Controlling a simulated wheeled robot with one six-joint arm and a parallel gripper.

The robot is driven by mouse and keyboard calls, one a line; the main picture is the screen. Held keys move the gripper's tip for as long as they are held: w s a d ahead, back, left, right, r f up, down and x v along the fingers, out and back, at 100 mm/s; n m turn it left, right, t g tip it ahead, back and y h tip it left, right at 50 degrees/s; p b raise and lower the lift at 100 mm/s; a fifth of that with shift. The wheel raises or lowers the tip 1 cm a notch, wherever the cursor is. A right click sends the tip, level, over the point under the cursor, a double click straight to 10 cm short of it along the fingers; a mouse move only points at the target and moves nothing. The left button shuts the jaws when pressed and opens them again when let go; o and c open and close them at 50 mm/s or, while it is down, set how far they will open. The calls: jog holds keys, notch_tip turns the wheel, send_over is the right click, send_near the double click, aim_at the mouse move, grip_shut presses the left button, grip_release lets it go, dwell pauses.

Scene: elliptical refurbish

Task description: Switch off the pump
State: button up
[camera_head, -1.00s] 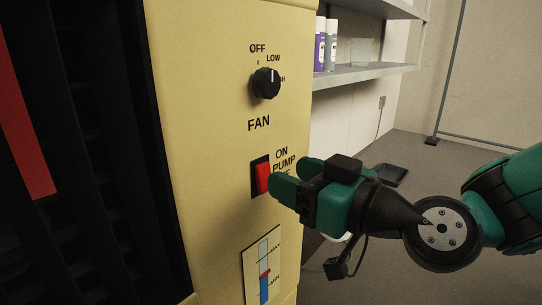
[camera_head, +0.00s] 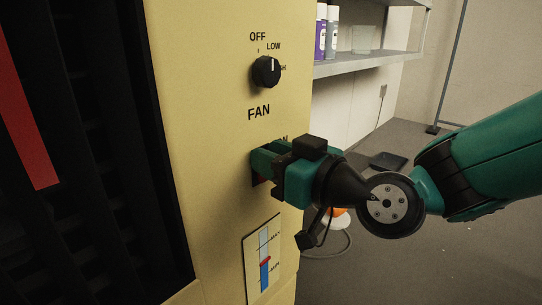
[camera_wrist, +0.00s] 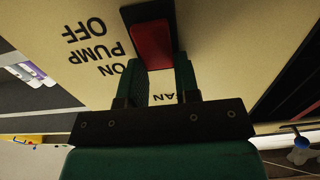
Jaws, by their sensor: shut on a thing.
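The pump switch is a red rocker in a black frame on a yellow panel. In the wrist view the red rocker (camera_wrist: 152,42) shows plainly beside the upside-down words ON, PUMP and OFF. My gripper (camera_wrist: 161,70) is at the ON end of the switch, its two green fingers shut on the rocker's edges. In the head view my gripper (camera_head: 256,162) covers most of the switch and label. Only a sliver of red (camera_head: 259,181) shows below the fingers. The rocker's tilt is hard to tell.
A black fan knob (camera_head: 266,71) is above the switch on the yellow panel (camera_head: 205,150). A level gauge (camera_head: 263,262) is below. A dark louvred opening (camera_head: 110,150) lies left. A shelf (camera_head: 365,62) with bottles stands behind, right. The floor at right is mostly open.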

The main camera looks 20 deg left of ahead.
jog(key=y+b, duration=0.1)
jog(key=b, duration=0.6)
jog(key=f+t+y+b, duration=0.1)
jog(key=y+b, duration=0.1)
jog(key=b, duration=0.5)
jog(key=shift+d+t, duration=0.3)
jog(key=shift+d, duration=0.05)
jog(key=shift+r, duration=0.15)
jog(key=o, duration=0.8)
jog(key=shift+o, duration=0.6)
jog(key=shift+y, duration=0.3)
